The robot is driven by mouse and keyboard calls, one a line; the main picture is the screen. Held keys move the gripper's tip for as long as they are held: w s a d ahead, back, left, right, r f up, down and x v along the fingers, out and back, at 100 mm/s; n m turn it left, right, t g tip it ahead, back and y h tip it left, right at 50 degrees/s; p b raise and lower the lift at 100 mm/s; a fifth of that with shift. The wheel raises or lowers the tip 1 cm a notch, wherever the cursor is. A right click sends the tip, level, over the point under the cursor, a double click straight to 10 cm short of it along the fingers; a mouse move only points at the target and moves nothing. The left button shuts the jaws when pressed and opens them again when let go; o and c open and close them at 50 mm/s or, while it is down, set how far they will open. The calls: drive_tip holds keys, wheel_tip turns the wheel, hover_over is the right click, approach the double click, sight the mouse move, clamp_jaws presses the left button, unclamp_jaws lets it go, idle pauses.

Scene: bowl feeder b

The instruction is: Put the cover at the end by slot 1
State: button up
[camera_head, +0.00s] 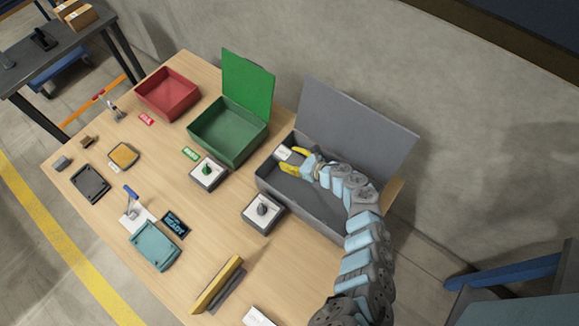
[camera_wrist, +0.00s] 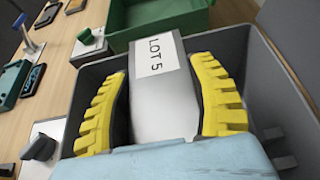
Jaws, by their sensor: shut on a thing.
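My gripper (camera_head: 291,162) reaches into the open grey bin (camera_head: 318,222) at the right of the table. Its yellow fingers are shut on a light grey piece with a white "LOT 5" label (camera_head: 283,153). In the wrist view this labelled piece (camera_wrist: 160,105) sits between the two toothed yellow fingers, with the bin's walls around it. Its lower end is hidden by my gripper. I cannot tell whether it is the cover, and no marking for slot 1 is readable.
The bin's grey lid (camera_head: 357,125) stands open at the back. A green box (camera_head: 228,140) with a raised lid and a red box (camera_head: 167,95) stand to its left. Knobbed blocks (camera_head: 263,212), a teal part (camera_head: 155,245) and a yellow-edged upright (camera_head: 215,288) stand nearer the front.

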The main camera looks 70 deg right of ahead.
sight(290, 175)
drive_tip(key=shift+d+f+b, duration=0.2)
drive_tip(key=shift+f+b, duration=2.35)
drive_tip(key=shift+f, duration=2.35)
drive_tip(key=shift+a+f, duration=0.15)
drive_tip(key=shift+f, duration=0.3)
drive_tip(key=shift+f+b, duration=0.55)
drive_tip(key=shift+b, duration=0.45)
drive_tip(key=o, duration=1.3)
drive_tip(key=shift+r, duration=0.15)
drive_tip(key=shift+r, duration=4.9)
